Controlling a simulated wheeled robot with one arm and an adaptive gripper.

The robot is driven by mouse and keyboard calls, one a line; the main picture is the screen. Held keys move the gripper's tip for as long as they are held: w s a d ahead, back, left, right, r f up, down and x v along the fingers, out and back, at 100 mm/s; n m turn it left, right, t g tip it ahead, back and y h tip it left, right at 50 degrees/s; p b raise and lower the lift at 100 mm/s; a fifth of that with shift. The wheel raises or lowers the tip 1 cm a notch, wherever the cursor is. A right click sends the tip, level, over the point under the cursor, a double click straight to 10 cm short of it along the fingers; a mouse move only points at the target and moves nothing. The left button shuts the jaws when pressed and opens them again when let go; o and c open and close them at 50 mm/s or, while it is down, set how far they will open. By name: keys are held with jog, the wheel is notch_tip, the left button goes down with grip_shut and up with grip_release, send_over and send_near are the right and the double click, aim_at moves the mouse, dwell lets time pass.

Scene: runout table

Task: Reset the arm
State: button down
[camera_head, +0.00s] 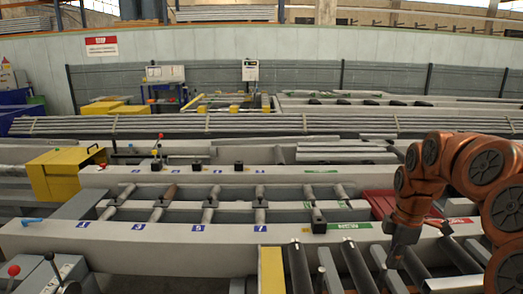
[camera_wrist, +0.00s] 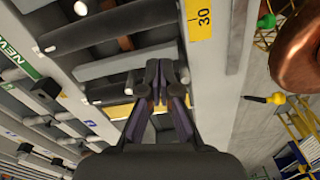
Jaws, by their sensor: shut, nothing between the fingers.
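My orange arm (camera_head: 465,170) is folded at the right side of the head view. My gripper (camera_head: 393,262) hangs from it, pointing down over the dark rollers at the front right of the runout table (camera_head: 150,252). In the wrist view my gripper (camera_wrist: 160,88) shows its dark fingers drawn together at the tips, with nothing between them. Rollers (camera_wrist: 120,65) and a yellow scale strip marked 30 (camera_wrist: 203,18) lie beyond the fingertips. I cannot tell the exact gap between the gripper and the rollers.
A red box (camera_head: 382,203) sits just behind my arm. A long bundle of bars (camera_head: 260,124) crosses the back. In the wrist view, open floor (camera_wrist: 255,70) lies right of the table.

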jog(key=s+a+r+m, duration=0.3)
jog(key=s+a, duration=0.3)
jog(key=a, duration=0.1)
jog(key=s+a+f+m+p, duration=0.1)
jog(key=s+m, duration=0.3)
jog(key=s, duration=0.4)
jog(key=s+a+f+m+g, duration=0.1)
jog(key=s+a+m, duration=0.3)
jog(key=s, duration=0.4)
jog(key=s+a+f+m+p, duration=0.1)
jog(key=s+a+m, duration=0.2)
jog(key=s, duration=0.6)
jog(key=shift+f+m+g+h+p, duration=0.3)
jog(key=shift+m+g, duration=0.1)
jog(key=shift+m, duration=0.3)
